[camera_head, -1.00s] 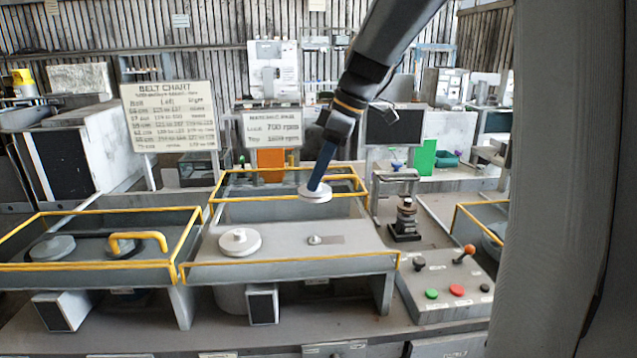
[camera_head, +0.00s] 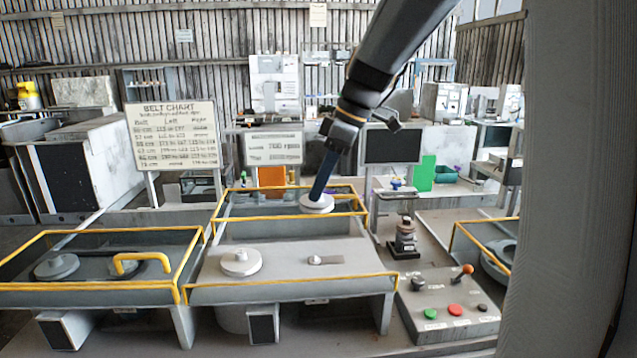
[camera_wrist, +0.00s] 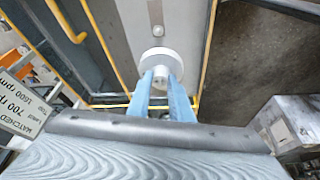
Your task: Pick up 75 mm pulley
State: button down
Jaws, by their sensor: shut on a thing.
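A pale round pulley (camera_head: 317,205) is at the end of my gripper (camera_head: 318,192), over the back part of the yellow-railed middle housing. In the wrist view the pulley (camera_wrist: 160,62) sits between the tips of my two blue fingers (camera_wrist: 161,80), which are shut on its hub. Its size mark cannot be read. A second pale pulley (camera_head: 241,262) with a hub lies on the middle housing's top plate, left of a small shaft in a slot (camera_head: 325,260). Another grey pulley (camera_head: 57,266) lies in the left yellow-railed bay.
Yellow rails (camera_head: 290,285) edge the middle housing, and a yellow handle (camera_head: 143,262) stands in the left bay. A control box (camera_head: 452,305) with buttons and a dark post stand (camera_head: 404,238) are at right. A belt chart (camera_head: 172,135) and a speed sign (camera_head: 273,149) stand behind.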

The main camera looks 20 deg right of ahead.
jog(key=s+r+p, duration=0.1)
jog(key=s, duration=0.6)
jog(key=shift+s+r, duration=0.2)
jog(key=shift+r, duration=0.15)
